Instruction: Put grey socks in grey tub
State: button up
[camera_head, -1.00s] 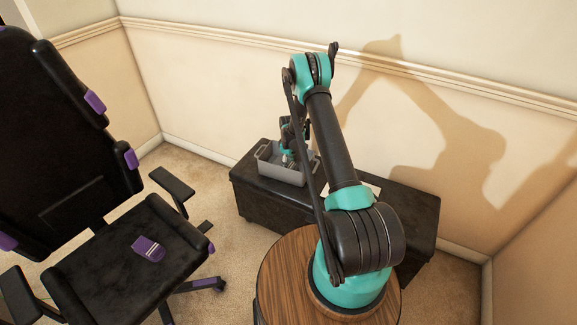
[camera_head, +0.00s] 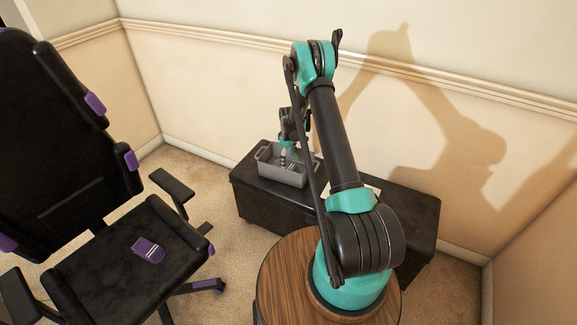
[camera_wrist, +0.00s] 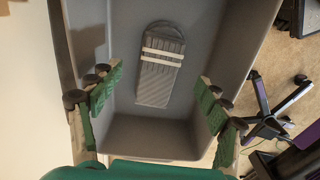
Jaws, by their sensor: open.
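The grey tub (camera_head: 279,174) stands on the black bench, and its inside fills much of the wrist view (camera_wrist: 205,60). Grey socks (camera_wrist: 160,65) with two pale stripes lie folded on the tub floor in the wrist view. My gripper (camera_wrist: 155,100) is open, its green-padded fingers wide apart and empty, pointing down over the tub. In the head view my gripper (camera_head: 284,152) is above the tub, partly hidden by my arm. The socks appear between the fingers in the picture, below them and apart.
The black bench (camera_head: 262,205) stands along the wall. A black and purple chair (camera_head: 100,255) is at the left, with purple striped socks (camera_head: 148,250) on its seat. Carpet shows between chair and bench. A white flat thing on the bench is mostly hidden by my arm.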

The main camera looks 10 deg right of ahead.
aim_at(289, 166)
jog(key=s+d+r+m, duration=0.1)
jog(key=s+r, duration=0.2)
jog(key=r, duration=0.4)
jog(key=s+r+m+t, duration=0.1)
jog(key=s+r, duration=0.2)
jog(key=r, duration=0.4)
jog(key=s+d+r+m, duration=0.1)
jog(key=s+r, duration=0.2)
jog(key=r, duration=0.4)
jog(key=s+r+m+t, duration=0.1)
jog(key=s+r+m, duration=0.1)
jog(key=s+r, duration=0.6)
jog(key=s+d+m+t, duration=0.2)
jog(key=s+m, duration=0.3)
jog(key=s, duration=1.9)
jog(key=shift+s+m, duration=0.35)
jog(key=shift+m, duration=0.05)
jog(key=shift+f, duration=0.1)
